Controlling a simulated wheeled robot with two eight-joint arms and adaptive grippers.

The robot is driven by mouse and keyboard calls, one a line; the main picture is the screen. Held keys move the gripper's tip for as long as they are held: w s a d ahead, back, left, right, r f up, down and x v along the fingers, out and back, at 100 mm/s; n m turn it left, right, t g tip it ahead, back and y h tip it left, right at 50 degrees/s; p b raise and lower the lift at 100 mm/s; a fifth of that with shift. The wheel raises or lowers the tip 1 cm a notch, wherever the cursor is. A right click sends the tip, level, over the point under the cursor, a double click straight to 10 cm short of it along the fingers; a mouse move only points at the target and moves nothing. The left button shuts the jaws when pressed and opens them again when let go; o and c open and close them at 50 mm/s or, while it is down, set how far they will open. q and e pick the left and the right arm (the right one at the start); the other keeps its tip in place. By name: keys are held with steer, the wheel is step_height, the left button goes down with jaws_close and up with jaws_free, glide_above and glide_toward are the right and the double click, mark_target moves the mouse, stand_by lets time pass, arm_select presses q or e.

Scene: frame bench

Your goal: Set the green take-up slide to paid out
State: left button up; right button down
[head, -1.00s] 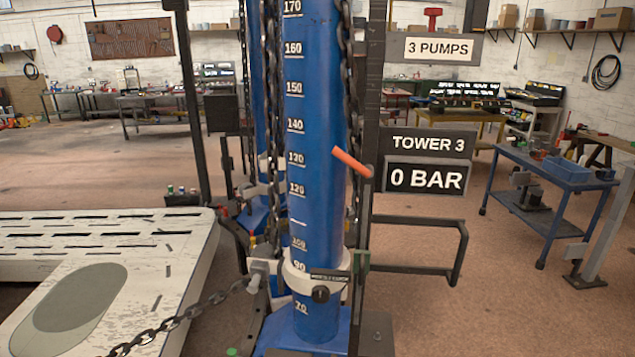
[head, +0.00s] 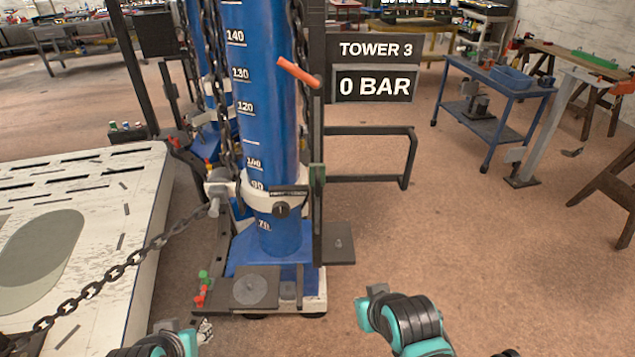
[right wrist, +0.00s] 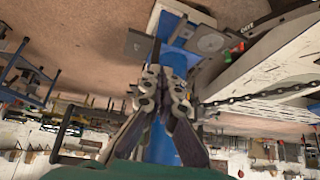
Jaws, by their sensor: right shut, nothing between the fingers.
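A small green piece (head: 317,176), which looks like the green take-up slide, sits on the dark upright rail right of the blue tower (head: 262,110) in the head view. It is level with the white collar (head: 257,193). Its setting marks are too small to read. My right gripper (right wrist: 165,72) is shut and empty in the right wrist view, with the blue tower behind it. It is apart from the green piece. My left gripper (head: 204,330) shows only in part at the bottom left of the head view, low and away from the tower; its jaws are unclear.
An orange lever (head: 298,72) sticks out above the green piece. A dark bar frame (head: 409,158) juts right from the rail. A chain (head: 110,275) runs from the collar over the white bench (head: 150,210). Small red and green knobs (head: 203,284) stand at the tower's foot.

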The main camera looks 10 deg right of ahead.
stand_by(0.4)
steer(key=c, duration=1.6)
jaws_free()
steer(key=shift+w+a, duration=0.1)
steer(key=shift+w, duration=0.05)
steer(key=shift+c, duration=0.2)
steer(key=shift+o, duration=0.8)
steer(key=w+a+r+m+t+y+b, duration=0.1)
steer(key=w+a+m+y, duration=0.3)
steer(key=w+m, duration=0.5)
steer(key=shift+w+a+r+t, duration=0.3)
steer(key=shift+w+a+r, duration=0.15)
steer(key=shift+w, duration=0.2)
steer(key=m+t+y+b, duration=0.25)
steer(key=m+t, duration=0.55)
steer(key=m, duration=1.4)
glide_toward(319, 186)
steer(key=w, duration=0.4)
steer(key=shift+y, duration=0.45)
steer(key=x, duration=0.3)
steer(key=a+x, duration=0.1)
steer(key=x, duration=0.3)
steer(key=shift+s+f+b, duration=0.1)
steer(key=shift+b, duration=0.3)
